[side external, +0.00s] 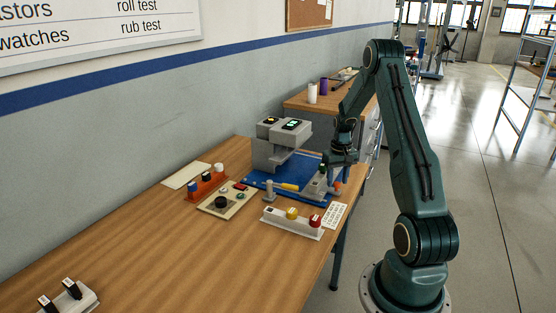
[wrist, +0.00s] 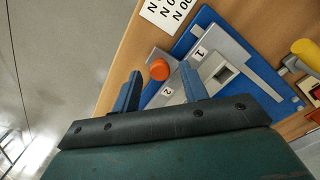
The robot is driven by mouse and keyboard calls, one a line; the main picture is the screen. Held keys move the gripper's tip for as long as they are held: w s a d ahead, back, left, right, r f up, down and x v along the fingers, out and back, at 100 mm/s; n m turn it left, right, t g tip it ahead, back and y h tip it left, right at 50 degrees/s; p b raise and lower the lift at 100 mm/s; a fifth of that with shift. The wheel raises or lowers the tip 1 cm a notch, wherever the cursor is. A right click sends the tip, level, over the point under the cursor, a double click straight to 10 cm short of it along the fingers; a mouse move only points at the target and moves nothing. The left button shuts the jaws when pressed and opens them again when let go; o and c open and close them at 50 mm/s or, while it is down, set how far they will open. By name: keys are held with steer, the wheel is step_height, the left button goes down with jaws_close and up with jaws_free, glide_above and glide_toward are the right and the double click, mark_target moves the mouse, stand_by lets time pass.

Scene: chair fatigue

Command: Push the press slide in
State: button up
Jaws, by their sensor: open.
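The press (side external: 268,152) is a grey block with dark-faced units on top, standing on a blue base plate (side external: 259,181). The grey press slide (side external: 316,187) lies at the plate's right end. In the wrist view, a grey slide part (wrist: 222,76) has a square pocket and labels 1 and 2. An orange knob (wrist: 159,69) is at its end; it also shows in the side view (side external: 337,186). My gripper (wrist: 160,85) is open, its blue fingers on either side of the knob in the picture. I cannot tell whether they touch it.
A yellow handle (side external: 290,187) lies on the plate left of the slide. A white rack with yellow and red knobs (side external: 292,222), a dial panel (side external: 222,199) and an orange rack (side external: 206,187) stand nearby. The table's left front (side external: 190,260) is mostly clear.

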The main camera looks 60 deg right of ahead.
steer(key=shift+c, duration=0.4)
jaws_close()
glide_above(303, 184)
steer(key=shift+s, duration=0.3)
stand_by(4.8)
steer(key=c, duration=0.9)
jaws_free()
steer(key=shift+w+r, duration=0.1)
steer(key=shift+w, duration=0.2)
